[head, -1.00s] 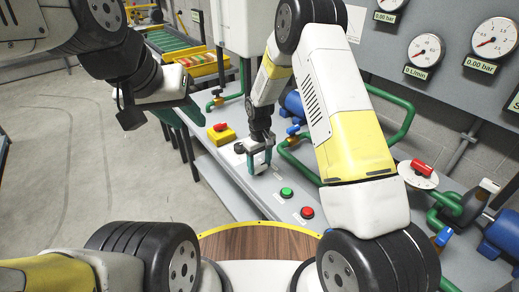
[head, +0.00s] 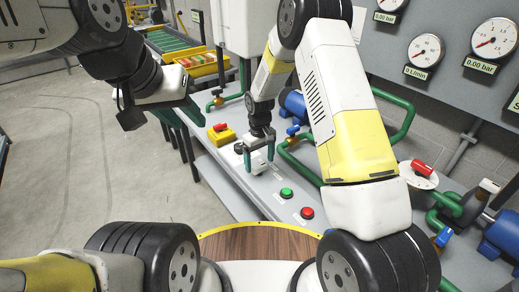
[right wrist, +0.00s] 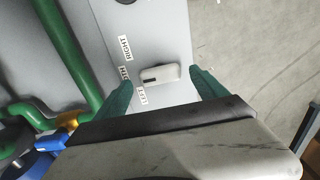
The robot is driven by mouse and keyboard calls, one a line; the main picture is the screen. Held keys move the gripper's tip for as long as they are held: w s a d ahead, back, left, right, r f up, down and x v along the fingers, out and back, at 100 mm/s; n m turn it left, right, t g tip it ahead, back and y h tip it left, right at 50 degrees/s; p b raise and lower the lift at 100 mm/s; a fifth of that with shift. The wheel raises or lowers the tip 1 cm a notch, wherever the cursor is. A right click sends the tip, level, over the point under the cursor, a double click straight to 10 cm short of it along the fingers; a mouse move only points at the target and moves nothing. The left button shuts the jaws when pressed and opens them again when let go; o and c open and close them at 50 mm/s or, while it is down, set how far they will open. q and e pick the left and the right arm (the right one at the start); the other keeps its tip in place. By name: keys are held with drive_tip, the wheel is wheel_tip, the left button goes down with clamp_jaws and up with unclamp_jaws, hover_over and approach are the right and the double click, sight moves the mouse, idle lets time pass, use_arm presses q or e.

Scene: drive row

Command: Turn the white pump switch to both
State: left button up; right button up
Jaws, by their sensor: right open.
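The white pump switch (right wrist: 160,73) is a small oblong knob on a grey panel in the right wrist view. A dark mark shows on its left part, on the side of a partly hidden label ending in "TH" (right wrist: 124,73). The RIGHT label (right wrist: 125,47) is above and the LEFT label (right wrist: 142,96) below. My right gripper (right wrist: 163,88) is open, its green fingers on either side of the knob with gaps. In the head view, my right gripper (head: 259,161) points down at the panel. My left gripper (head: 180,112) is over the floor side, its opening unclear.
A green button (head: 286,193) and a red button (head: 307,212) sit on the panel nearer me. A yellow box with a red knob (head: 221,133) stands farther back. Green pipes (head: 402,118) and gauges (head: 425,50) are at the right. Floor at left is clear.

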sight(260, 166)
wheel_tip(260, 166, up, 6)
idle(0.5)
